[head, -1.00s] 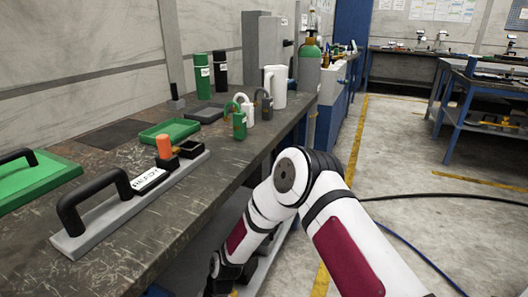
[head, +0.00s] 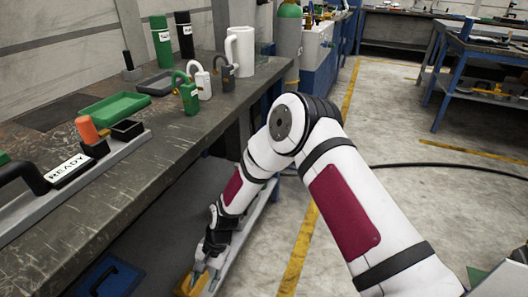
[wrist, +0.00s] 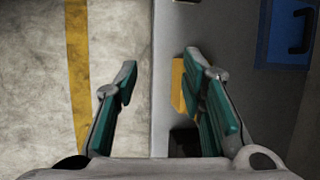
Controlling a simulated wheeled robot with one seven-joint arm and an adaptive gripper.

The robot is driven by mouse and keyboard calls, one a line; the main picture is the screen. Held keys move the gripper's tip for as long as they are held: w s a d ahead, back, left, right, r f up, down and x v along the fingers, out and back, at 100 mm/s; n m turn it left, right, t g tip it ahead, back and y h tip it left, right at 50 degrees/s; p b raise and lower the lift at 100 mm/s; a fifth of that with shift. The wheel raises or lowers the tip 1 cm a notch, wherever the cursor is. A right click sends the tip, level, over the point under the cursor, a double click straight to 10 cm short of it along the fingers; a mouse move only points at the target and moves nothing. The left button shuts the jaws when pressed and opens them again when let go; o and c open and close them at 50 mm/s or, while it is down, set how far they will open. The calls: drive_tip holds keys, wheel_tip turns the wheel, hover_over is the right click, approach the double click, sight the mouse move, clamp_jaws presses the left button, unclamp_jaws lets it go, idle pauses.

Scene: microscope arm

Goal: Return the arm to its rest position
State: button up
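My arm is white with dark red panels and black joints, and it reaches down in front of the workbench (head: 150,165) in the head view. My gripper (head: 203,282) hangs low, below the bench top and near the floor. In the wrist view my gripper (wrist: 160,80) has its two green-padded fingers spread wide apart with nothing between them. A grey surface and part of the concrete floor show below the fingers. A yellow piece (wrist: 178,85) lies beside the right finger, partly hidden by it; I cannot tell whether they touch.
The bench holds a READY sign (head: 68,168), an orange cylinder (head: 87,129), a green tray (head: 115,108), padlocks (head: 187,95) and a white jug (head: 240,50). A blue box (head: 108,277) stands below it. Floor to the right is open, crossed by a dark cable (head: 440,167).

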drive_tip(key=w+d+r+n+t+h, duration=0.1)
drive_tip(key=w+d+r, duration=0.1)
drive_tip(key=d+r, duration=0.45)
drive_tip(key=w+d+r+n+h, duration=0.1)
drive_tip(key=w+d+r, duration=0.15)
drive_tip(key=r, duration=0.75)
drive_tip(key=s+d+r+n+t+h, duration=0.1)
drive_tip(key=s+d+r, duration=0.3)
drive_tip(key=d+r, duration=0.5)
drive_tip(key=s+d+r+t, duration=0.1)
drive_tip(key=s+d+r, duration=0.2)
drive_tip(key=d+r, duration=0.6)
drive_tip(key=s+d+r, duration=0.3)
drive_tip(key=s, duration=0.5)
drive_tip(key=s+d+r, duration=0.3)
drive_tip(key=s+r, duration=0.1)
drive_tip(key=s, duration=0.3)
drive_tip(key=s+d+r, duration=0.3)
drive_tip(key=s, duration=0.5)
wheel_tip(320, 180, up, 29)
drive_tip(key=t+p, duration=0.4)
drive_tip(key=p, duration=2.4)
drive_tip(key=shift+d+n+h, duration=0.3)
drive_tip(key=shift+d+n, duration=0.1)
drive_tip(key=shift+w, duration=0.1)
drive_tip(key=shift+c, duration=0.4)
